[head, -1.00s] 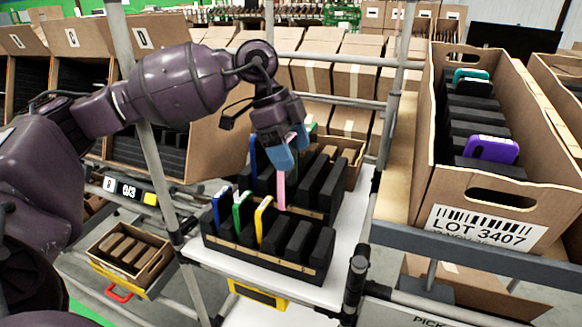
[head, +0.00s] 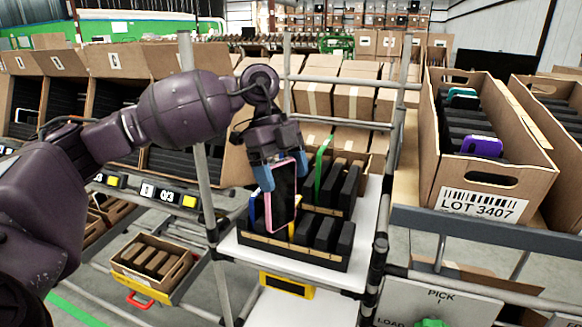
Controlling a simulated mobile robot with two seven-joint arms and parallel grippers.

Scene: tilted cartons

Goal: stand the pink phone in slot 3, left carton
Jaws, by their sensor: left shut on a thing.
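My left gripper (head: 284,170) is shut on the pink phone (head: 283,200). The phone is upright with its dark face towards me, in front of the black slotted racks (head: 318,240) on the white cart shelf; I cannot tell if it still touches them. Tilted cartons with black slotted inserts stand at the left: one at the far left (head: 22,66), one beside it (head: 78,66), and one nearer the arm (head: 148,60). I cannot read their slot numbers or tell which is the task's left carton. My right gripper is not in view.
A green phone (head: 321,165) stands in the racks. A LOT 3407 carton (head: 492,180) with a purple phone (head: 482,146) stands at right. A metal post (head: 200,150) rises between the cart and the left cartons. A small box (head: 150,262) sits below.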

